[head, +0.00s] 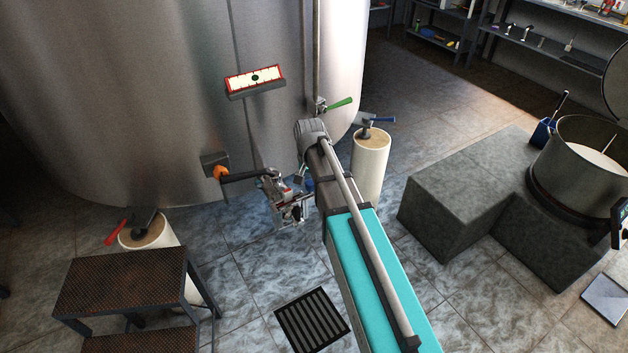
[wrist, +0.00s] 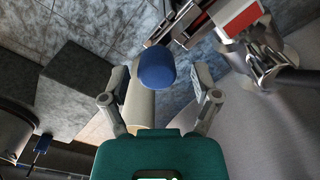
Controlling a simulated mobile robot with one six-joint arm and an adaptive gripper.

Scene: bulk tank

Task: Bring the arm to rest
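My arm reaches from the bottom right toward the large steel tank in the head view, bent at a grey joint near the tank wall. My gripper (wrist: 160,84) is mostly hidden behind the arm there. In the wrist view its two grey fingers stand well apart. A blue rounded thing (wrist: 157,71) shows between the fingertips, with a gap on each side; its distance is hard to tell. A beige cylinder (wrist: 139,103) lies behind it.
The tank (head: 150,80) carries a green lever (head: 339,104), a gauge plate (head: 255,78) and a metal fitting (head: 285,195) close to my arm. A beige post (head: 371,170) with a blue lever stands right of the arm. Grey blocks (head: 455,195) stand farther right; steps (head: 120,285) at left.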

